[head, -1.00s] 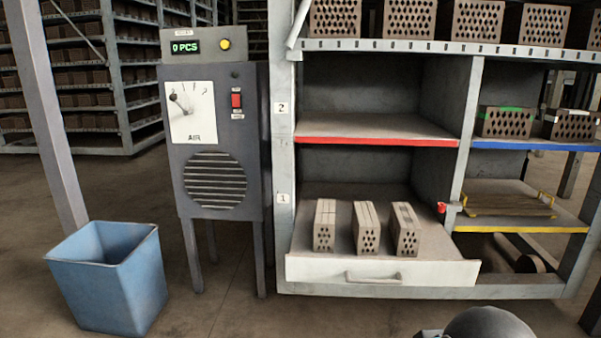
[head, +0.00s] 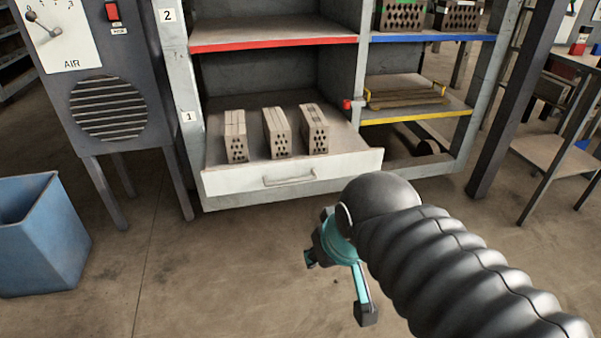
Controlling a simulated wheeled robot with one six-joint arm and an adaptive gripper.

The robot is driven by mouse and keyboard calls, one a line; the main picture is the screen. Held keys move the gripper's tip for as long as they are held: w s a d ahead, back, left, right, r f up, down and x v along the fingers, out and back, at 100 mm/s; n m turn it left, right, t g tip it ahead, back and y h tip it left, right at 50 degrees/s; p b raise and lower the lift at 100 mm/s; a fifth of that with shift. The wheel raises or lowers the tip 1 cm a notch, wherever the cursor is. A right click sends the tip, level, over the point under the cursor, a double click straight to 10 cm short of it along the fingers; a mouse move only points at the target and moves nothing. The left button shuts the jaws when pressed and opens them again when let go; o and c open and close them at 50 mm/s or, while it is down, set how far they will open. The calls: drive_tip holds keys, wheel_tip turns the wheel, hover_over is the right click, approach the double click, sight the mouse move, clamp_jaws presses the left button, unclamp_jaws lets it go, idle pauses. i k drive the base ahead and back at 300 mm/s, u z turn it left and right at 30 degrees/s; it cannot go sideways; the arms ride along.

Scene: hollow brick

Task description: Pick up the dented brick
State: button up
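Three hollow bricks stand in a row in the pulled-out drawer (head: 240,182): a left brick (head: 236,140), a middle brick (head: 277,134) and a right brick (head: 315,130). Their holed ends face me. The right brick has darker marks along its top; I cannot tell for sure which brick is dented. My gripper (head: 338,286) is in front of the drawer and below it in the picture, over the floor. Its fingers are spread apart, with nothing between them. My dark arm hides part of the gripper.
The drawer's white front has a handle (head: 290,178). A red-edged shelf (head: 270,42) lies above it. At right are a blue-edged shelf (head: 430,37) with bricks and a yellow-edged shelf (head: 420,115). A blue bin (head: 40,235) stands at left. The floor before the drawer is clear.

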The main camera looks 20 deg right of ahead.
sight(314, 129)
drive_tip(key=u, duration=0.1)
drive_tip(key=i, duration=1.3)
drive_tip(key=z, duration=0.3)
